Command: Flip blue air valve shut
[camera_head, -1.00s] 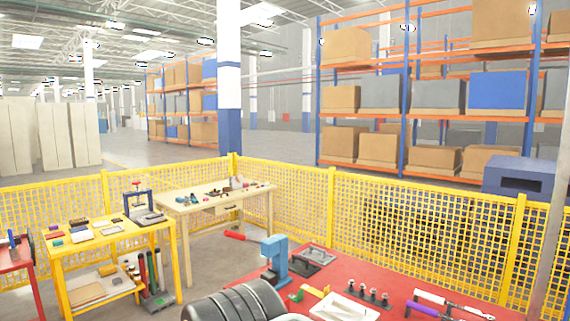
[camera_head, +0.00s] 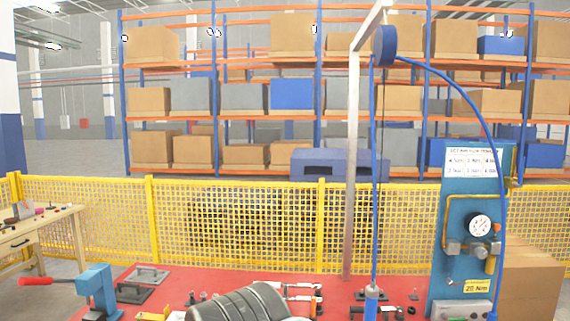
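A blue air panel (camera_head: 458,225) stands upright at the right, behind the red bench. It carries a round white gauge (camera_head: 479,226), a yellow pipe (camera_head: 447,222) and grey fittings (camera_head: 453,248) below the gauge. A blue hose (camera_head: 478,110) arcs from an overhead reel (camera_head: 384,46) down along the panel's right side. I cannot make out a separate blue valve handle or its position. My gripper is not in view.
The red bench (camera_head: 230,279) spans the front. On it are a blue press with a red handle (camera_head: 96,289), wrenches (camera_head: 300,287) and small parts. A grey post (camera_head: 352,180) rises at the bench. Yellow mesh fence (camera_head: 235,222) runs behind; a cardboard box (camera_head: 530,280) stands right.

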